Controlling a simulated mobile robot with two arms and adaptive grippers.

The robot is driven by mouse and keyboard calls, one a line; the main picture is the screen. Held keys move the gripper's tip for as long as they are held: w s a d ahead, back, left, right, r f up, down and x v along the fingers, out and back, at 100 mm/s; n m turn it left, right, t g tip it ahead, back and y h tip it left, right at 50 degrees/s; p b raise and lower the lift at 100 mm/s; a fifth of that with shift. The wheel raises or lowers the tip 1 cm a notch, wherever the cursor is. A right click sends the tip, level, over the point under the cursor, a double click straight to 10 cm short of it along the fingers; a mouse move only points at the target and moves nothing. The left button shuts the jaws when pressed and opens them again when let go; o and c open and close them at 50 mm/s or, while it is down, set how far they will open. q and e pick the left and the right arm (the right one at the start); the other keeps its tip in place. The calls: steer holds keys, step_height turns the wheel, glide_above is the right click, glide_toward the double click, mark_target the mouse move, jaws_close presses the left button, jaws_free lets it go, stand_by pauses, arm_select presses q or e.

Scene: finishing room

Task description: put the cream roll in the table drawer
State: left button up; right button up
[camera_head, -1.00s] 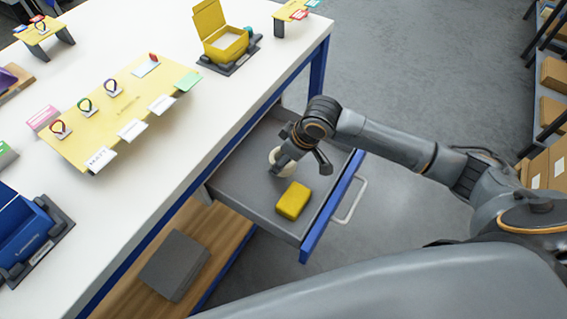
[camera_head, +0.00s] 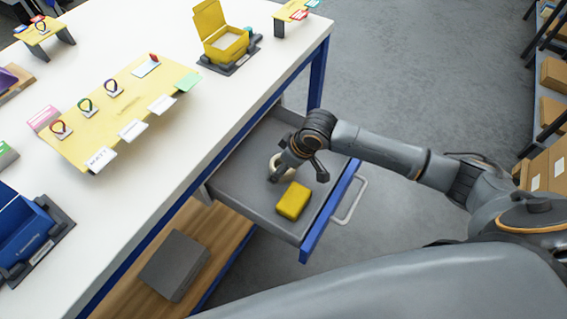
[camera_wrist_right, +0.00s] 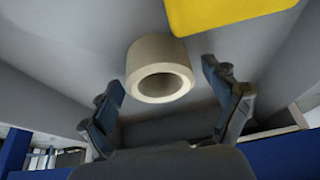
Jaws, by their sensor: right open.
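The cream roll (camera_head: 274,166), a thick ring with a round hole, rests on the grey floor of the open table drawer (camera_head: 235,184). In the head view it is partly hidden by my right gripper (camera_head: 297,175). In the right wrist view the roll (camera_wrist_right: 153,52) shows whole, with its hole facing the camera. My right gripper (camera_wrist_right: 160,82) is open, its fingers spread on either side of the roll in the picture. I see no grip on the roll; whether a finger touches it I cannot tell. My left gripper is out of view.
A yellow block (camera_head: 293,201) lies in the drawer near its front, close to the roll. The drawer front has a pale handle (camera_head: 349,201). The white tabletop (camera_head: 190,120) carries a yellow board (camera_head: 115,120) and a yellow open box (camera_head: 225,42). A grey box (camera_head: 174,265) sits on the shelf below.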

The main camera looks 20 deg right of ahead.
steer(key=shift+r, duration=0.1)
steer(key=v, duration=1.2)
steer(key=shift+p, duration=0.45)
steer(key=shift+s, duration=0.1)
